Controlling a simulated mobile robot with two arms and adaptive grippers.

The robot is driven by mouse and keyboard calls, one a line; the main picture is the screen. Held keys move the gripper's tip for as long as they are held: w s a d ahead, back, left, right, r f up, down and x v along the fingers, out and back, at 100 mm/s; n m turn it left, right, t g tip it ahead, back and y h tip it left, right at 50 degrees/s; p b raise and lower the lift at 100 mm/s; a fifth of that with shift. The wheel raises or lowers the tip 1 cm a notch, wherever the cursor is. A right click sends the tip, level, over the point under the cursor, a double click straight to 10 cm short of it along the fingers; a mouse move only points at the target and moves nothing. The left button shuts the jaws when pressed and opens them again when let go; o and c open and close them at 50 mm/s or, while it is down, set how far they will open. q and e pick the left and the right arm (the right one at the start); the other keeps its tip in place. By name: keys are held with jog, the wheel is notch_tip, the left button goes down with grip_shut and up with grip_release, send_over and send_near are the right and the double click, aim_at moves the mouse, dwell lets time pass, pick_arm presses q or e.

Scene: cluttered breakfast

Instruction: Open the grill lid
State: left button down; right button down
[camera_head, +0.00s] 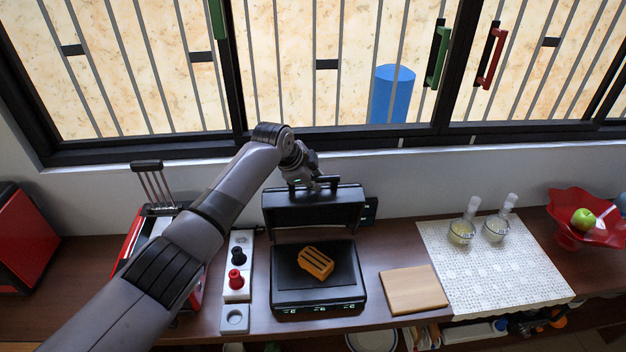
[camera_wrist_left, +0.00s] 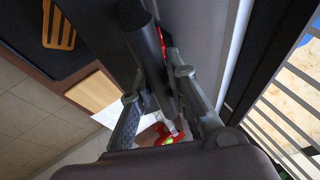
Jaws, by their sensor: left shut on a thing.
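The black grill (camera_head: 318,295) stands on the counter with its lid (camera_head: 313,209) raised, tilted up and back toward the wall. My left gripper (camera_head: 314,184) is at the top of the lid. In the left wrist view its fingers (camera_wrist_left: 160,92) are shut around the dark bar of the lid handle (camera_wrist_left: 146,50). My right gripper is not in view.
A wooden board (camera_head: 413,290) lies right of the grill, beside a white patterned mat (camera_head: 490,270) with two glass bottles. A white strip with black and red knobs (camera_head: 237,285) stands at left. The barred window (camera_head: 330,70) is behind.

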pick_arm(q)
jog(key=c, duration=1.5)
grip_release()
jog(key=shift+c, duration=0.2)
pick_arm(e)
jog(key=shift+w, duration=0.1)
pick_arm(q)
jog(key=v, duration=1.2)
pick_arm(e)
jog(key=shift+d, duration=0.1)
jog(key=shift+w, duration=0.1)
